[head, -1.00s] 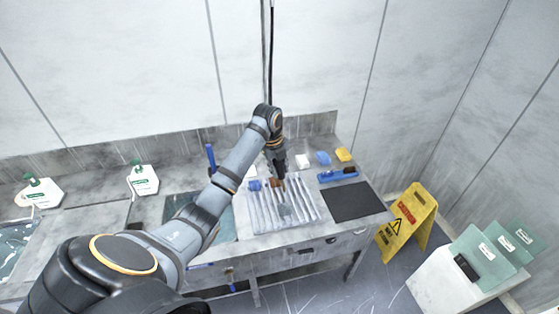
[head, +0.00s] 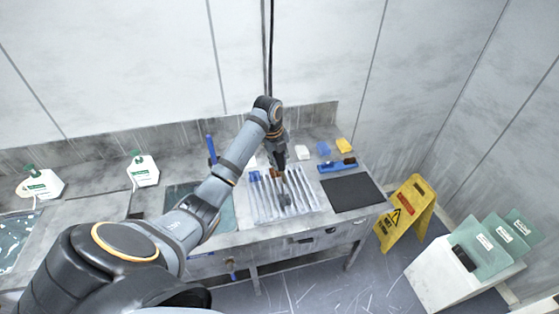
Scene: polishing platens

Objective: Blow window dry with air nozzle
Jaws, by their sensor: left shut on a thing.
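My left gripper (head: 280,172) is above a ribbed grey rack (head: 312,208) on the bench, pointing down. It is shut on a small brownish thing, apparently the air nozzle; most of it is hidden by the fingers. A dark hose (head: 268,50) hangs from above and passes behind my left wrist. A small grey round piece (head: 286,200), perhaps the window, lies on the rack just below the gripper. I cannot tell whether they touch. My right gripper is not in view.
A yellow caution sign (head: 407,214) stands on the floor. A white stand (head: 440,270) holds several teal panels (head: 482,247).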

